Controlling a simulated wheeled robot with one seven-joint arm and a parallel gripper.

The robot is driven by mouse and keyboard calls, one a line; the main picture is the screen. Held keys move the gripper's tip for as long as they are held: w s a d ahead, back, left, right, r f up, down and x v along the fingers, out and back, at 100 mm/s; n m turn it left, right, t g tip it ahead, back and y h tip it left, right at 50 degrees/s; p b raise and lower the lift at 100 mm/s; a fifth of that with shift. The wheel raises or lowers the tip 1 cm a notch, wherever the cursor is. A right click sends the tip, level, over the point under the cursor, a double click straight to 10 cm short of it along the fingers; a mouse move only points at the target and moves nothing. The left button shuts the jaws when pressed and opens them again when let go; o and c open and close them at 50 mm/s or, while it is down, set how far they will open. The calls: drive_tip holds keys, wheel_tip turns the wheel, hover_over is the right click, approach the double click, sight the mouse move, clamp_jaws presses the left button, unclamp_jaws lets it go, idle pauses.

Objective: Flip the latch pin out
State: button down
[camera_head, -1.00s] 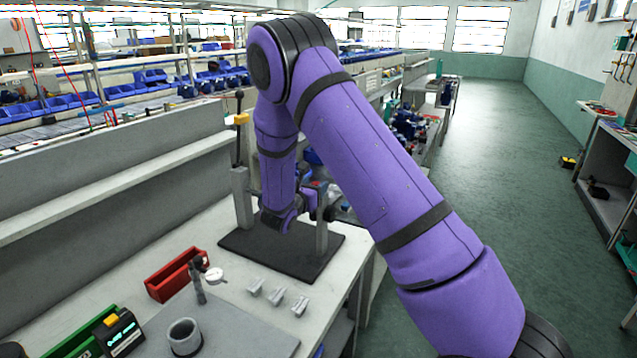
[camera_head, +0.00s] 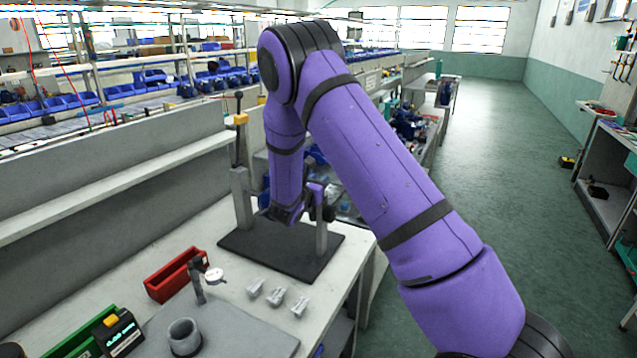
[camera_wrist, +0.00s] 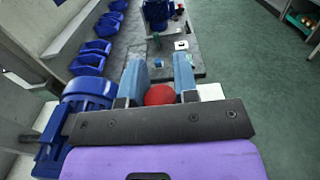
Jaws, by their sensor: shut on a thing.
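In the wrist view my gripper (camera_wrist: 159,76) has its two blue-grey fingers on either side of a red round knob (camera_wrist: 159,95). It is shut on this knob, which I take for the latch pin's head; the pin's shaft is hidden. In the head view my forearm and wrist hang between two grey posts, the left post (camera_head: 241,200) and the right post (camera_head: 321,238), on a black base plate (camera_head: 318,262). My wrist hides the fingers and the knob there.
A blue ribbed motor-like body (camera_wrist: 88,92) lies close left of my gripper in the wrist view. On the bench are a red bin (camera_head: 170,282), several small grey parts (camera_head: 276,297) and a grey ring (camera_head: 184,336). Open floor lies to the right.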

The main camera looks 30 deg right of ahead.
drive_tip(key=shift+w+r, duration=0.1)
drive_tip(key=shift+r, duration=0.95)
drive_tip(key=c, duration=0.9)
unclamp_jaws()
drive_tip(key=shift+o, duration=0.2)
drive_tip(key=shift+a, duration=0.1)
drive_tip(key=shift+s+a, duration=0.3)
drive_tip(key=v, duration=1)
